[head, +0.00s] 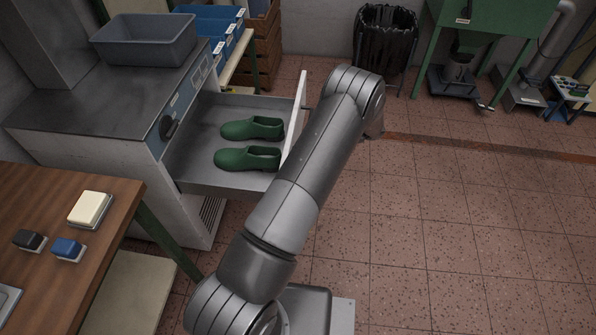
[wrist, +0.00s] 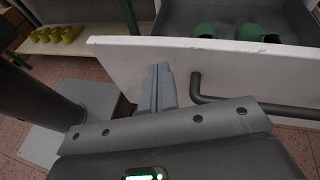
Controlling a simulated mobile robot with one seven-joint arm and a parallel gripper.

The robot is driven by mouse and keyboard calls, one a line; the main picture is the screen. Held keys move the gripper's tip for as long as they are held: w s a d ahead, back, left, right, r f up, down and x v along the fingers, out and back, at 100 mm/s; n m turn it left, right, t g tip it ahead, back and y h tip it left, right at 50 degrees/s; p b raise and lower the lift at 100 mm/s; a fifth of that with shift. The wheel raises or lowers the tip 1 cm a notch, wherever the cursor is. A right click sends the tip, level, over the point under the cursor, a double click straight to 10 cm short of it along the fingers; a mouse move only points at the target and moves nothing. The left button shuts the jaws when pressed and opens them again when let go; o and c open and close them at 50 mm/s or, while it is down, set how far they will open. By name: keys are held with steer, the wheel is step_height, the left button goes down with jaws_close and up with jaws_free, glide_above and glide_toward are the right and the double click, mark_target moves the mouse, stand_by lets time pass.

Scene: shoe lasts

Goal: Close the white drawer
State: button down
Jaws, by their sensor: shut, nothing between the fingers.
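The white drawer is pulled out of a grey cabinet in the head view, and its white front panel (head: 297,125) is partly hidden by my arm. Two green clogs (head: 250,128) lie inside the drawer. In the wrist view the white front (wrist: 230,68) crosses the picture, with a dark bar handle (wrist: 255,107) on its right part. My gripper (wrist: 158,78) is shut and empty, its fingertips at the outer face of the front, left of the handle. I cannot tell whether they touch it. The gripper is hidden behind my arm in the head view.
A grey bin (head: 145,42) stands on the cabinet top. A wooden table (head: 60,200) with small blocks is at the lower left. A black waste bin (head: 386,38) and a green stand (head: 480,30) are at the back. The tiled floor at right is clear.

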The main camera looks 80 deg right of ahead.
steer(key=s+a+f+m+t+h, duration=0.3)
steer(key=s+a+f+m+t, duration=0.1)
steer(key=s+f, duration=0.6)
steer(key=w+r, duration=0.1)
steer(key=w, duration=1.2)
steer(key=shift+w, duration=0.2)
steer(key=shift+w+a+r, duration=0.1)
steer(key=w, duration=3.9)
steer(key=shift+w, duration=0.25)
steer(key=shift+w+r, duration=0.1)
steer(key=shift+r, duration=0.05)
steer(key=s, duration=1.5)
